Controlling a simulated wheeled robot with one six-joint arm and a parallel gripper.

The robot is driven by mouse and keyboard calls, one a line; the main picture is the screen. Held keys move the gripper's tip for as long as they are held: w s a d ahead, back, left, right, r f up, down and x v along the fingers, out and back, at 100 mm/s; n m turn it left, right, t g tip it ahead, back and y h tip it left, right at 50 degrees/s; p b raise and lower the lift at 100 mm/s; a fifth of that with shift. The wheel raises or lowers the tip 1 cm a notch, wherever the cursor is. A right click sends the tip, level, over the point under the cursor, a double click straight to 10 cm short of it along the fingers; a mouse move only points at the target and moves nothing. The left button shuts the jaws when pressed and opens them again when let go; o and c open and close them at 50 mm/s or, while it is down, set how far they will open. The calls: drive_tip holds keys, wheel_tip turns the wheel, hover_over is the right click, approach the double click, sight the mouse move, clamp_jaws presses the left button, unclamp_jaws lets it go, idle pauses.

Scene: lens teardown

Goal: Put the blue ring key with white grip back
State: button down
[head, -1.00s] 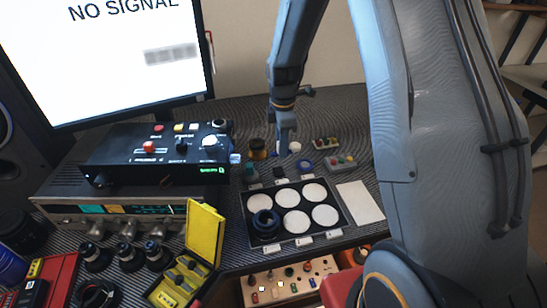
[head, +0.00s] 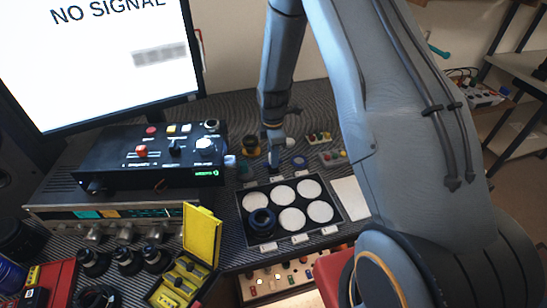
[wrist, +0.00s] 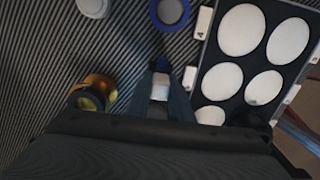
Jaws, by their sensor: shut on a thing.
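My gripper (head: 274,158) is shut at the far edge of the tray, above the ridged mat. In the head view the key is too small and covered to make out. Whether its tip touches the mat cannot be told. The black tray (head: 241,204) has several round white pads and small white labels.
A black lens ring (head: 262,221) sits on the tray's near-left pad. An amber jar (wrist: 97,92) and a blue-rimmed disc (wrist: 171,12) stand near my gripper, with a white round piece (wrist: 94,6). A control box (head: 150,155) is left; a white card (head: 350,198) lies right.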

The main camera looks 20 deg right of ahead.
drive_tip(key=shift+f, duration=0.45)
drive_tip(key=shift+f, duration=0.35)
drive_tip(key=shift+f+b, duration=0.25)
drive_tip(key=shift+b, duration=0.1)
drive_tip(key=c, duration=1.6)
unclamp_jaws()
drive_tip(key=shift+o, duration=0.2)
drive_tip(key=shift+r, duration=0.1)
